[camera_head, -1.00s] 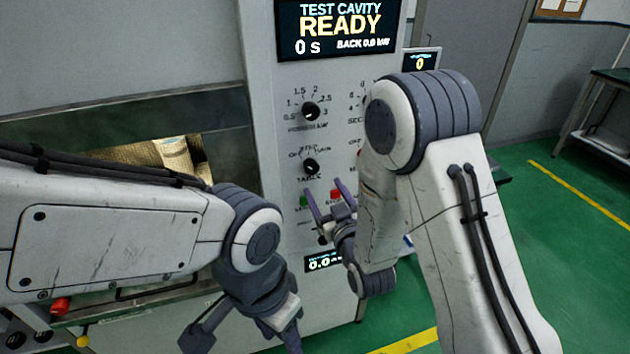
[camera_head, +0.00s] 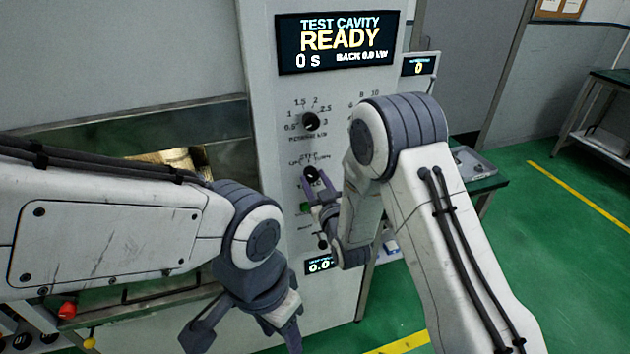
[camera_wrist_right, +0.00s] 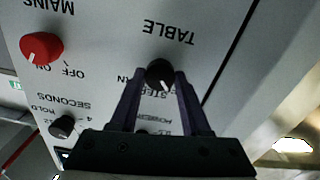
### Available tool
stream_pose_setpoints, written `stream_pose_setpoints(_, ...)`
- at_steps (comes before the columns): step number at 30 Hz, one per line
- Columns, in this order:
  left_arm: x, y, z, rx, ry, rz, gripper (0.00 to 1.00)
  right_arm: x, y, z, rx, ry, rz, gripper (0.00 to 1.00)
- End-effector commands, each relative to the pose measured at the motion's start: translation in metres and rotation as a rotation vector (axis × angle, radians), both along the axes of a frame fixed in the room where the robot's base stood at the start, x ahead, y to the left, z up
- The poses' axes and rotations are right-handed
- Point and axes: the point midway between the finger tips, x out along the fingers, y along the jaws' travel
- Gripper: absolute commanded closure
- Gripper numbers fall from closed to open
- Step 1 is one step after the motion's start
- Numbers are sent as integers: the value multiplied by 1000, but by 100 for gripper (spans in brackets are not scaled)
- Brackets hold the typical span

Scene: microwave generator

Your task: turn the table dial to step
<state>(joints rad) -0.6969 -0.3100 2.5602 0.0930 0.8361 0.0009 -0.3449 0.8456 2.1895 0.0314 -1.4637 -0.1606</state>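The table dial (camera_head: 311,174) is a small black knob on the grey control panel, under the power dial. In the right wrist view, which shows the panel upside down, the dial (camera_wrist_right: 159,74) has a white pointer mark angled down and slightly right, near the partly covered STEP label (camera_wrist_right: 155,93). My right gripper (camera_head: 313,186) is at the dial; its two purple fingers (camera_wrist_right: 161,78) stand on either side of the knob, apart from each other. I cannot tell whether they touch it. My left gripper (camera_head: 243,332) hangs open and empty at the lower left.
The power dial (camera_head: 311,121) sits above on the panel. A red mains knob (camera_wrist_right: 42,47) and a black seconds knob (camera_wrist_right: 62,127) show in the wrist view. A display (camera_head: 338,42) reads READY. The open cavity (camera_head: 130,122) is at left.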

Motion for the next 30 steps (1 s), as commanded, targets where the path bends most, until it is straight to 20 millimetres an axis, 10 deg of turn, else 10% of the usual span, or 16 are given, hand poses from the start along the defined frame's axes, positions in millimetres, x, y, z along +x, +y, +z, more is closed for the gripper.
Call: stream_pose_setpoints(30,0,0,-73,0,0,-1,50,0,0,-3,488,151,2,100)
